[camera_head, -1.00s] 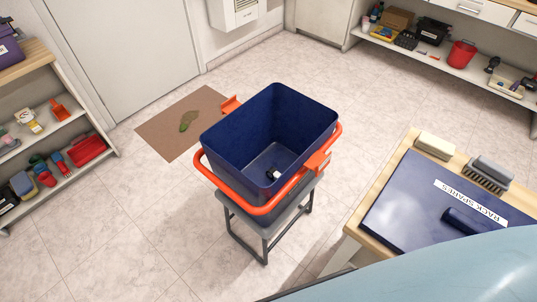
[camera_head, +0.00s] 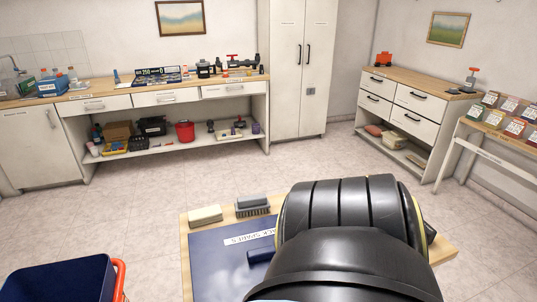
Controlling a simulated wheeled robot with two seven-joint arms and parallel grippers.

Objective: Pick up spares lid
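The spares lid (camera_head: 215,262) is a dark blue flat panel with a white label ending in "SPARES" and a dark blue handle (camera_head: 262,255). It lies on a light wooden table top (camera_head: 187,250) at the bottom middle of the head view. A large black link of my own arm covers its right part. Neither of my grippers shows in the view, so I cannot see their fingers.
A cream block (camera_head: 205,215) and a grey brush (camera_head: 252,206) lie along the table's far edge. A blue bin (camera_head: 60,280) with an orange handle stands at the lower left. A long workbench (camera_head: 130,98), a tall cabinet (camera_head: 300,70) and drawers (camera_head: 400,105) line the walls. Open tiled floor lies between.

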